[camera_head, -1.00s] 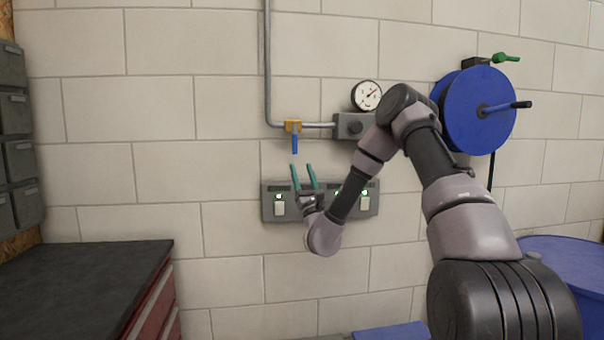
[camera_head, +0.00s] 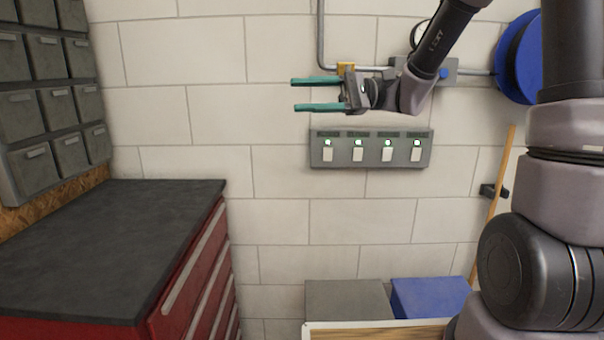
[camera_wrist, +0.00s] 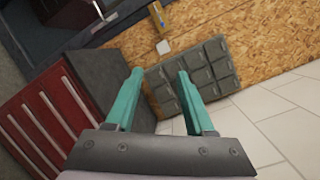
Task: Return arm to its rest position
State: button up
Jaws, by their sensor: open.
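My gripper (camera_head: 294,95) has two teal fingers that point left in the head view, in front of the pale block wall. The fingers are apart with nothing between them. In the wrist view the two fingers (camera_wrist: 160,80) are also spread and empty. My arm reaches in from the right, with its forearm sloping down to the wrist. The gripper appears above the grey switch panel (camera_head: 371,148), which has several white switches and green lights. It partly covers the pipe and valve area behind it.
A red cabinet with a dark top (camera_head: 100,245) stands at the left, below grey wall bins (camera_head: 55,110). A blue hose reel (camera_head: 520,60) hangs at the right, partly behind my arm. A grey box (camera_head: 347,300) and a blue box (camera_head: 430,297) sit low by the wall.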

jog(key=s+d+f+n+t+h, duration=0.1)
jog(key=s+d+f+t+h, duration=0.3)
jog(key=s+d+f+h, duration=0.35)
jog(key=d+r+t+h, duration=0.2)
jog(key=d+t+h, duration=0.2)
jog(key=d, duration=0.4)
jog(key=d+r+m+t+h, duration=0.1)
jog(key=d+r+t+h, duration=0.2)
jog(key=d, duration=0.5)
jog(key=shift+r+m+t+h, duration=0.2)
jog(key=shift+m+t+h, duration=0.1)
jog(key=shift+t+h, duration=0.15)
